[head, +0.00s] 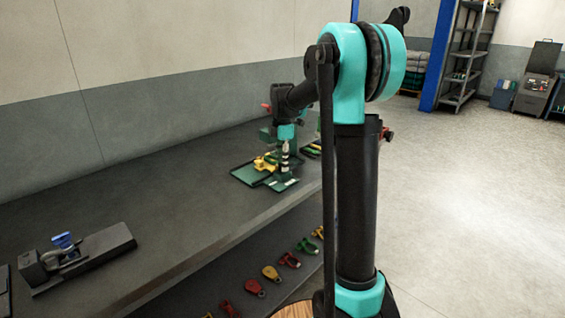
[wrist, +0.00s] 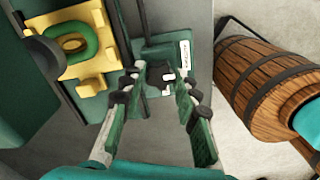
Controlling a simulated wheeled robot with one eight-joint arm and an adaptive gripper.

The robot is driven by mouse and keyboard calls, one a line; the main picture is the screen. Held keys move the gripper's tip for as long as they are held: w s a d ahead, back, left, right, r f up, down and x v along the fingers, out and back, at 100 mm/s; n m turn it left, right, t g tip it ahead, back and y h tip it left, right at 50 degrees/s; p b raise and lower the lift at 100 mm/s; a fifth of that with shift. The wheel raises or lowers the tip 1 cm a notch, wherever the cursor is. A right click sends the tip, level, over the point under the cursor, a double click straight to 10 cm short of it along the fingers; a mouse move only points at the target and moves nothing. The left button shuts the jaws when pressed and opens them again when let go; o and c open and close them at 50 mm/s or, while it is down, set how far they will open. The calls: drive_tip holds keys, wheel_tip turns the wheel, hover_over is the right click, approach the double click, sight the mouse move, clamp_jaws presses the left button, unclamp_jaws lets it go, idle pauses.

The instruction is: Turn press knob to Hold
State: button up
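The dark press knob (wrist: 158,84) shows in the wrist view between my fingertips, partly hidden by them. Small white marks show beside it; I cannot read its setting. It sits by a green panel (wrist: 153,48) with a white label (wrist: 185,54), whose text is too small to read. My gripper (wrist: 160,78) is open, its two green-padded fingers apart on either side of the knob. I cannot tell whether they touch it. In the head view my gripper (head: 287,161) points down over the green panel (head: 282,184), hiding the knob there.
A yellow fixture (wrist: 88,58) holding a green ring (wrist: 76,44) lies left of the knob. The dark bench (head: 170,170) runs along the wall. A black device with a blue part (head: 68,243) stands nearer. Shackles and pulley blocks (head: 271,272) lie on the lower shelf.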

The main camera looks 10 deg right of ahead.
drive_tip(key=c, duration=0.6)
drive_tip(key=shift+o, duration=0.2)
drive_tip(key=shift+m, duration=0.4)
drive_tip(key=m, duration=0.6)
drive_tip(key=shift+m, duration=0.3)
drive_tip(key=m, duration=0.5)
drive_tip(key=shift+m, duration=0.3)
drive_tip(key=m, duration=0.4)
drive_tip(key=shift+m, duration=0.3)
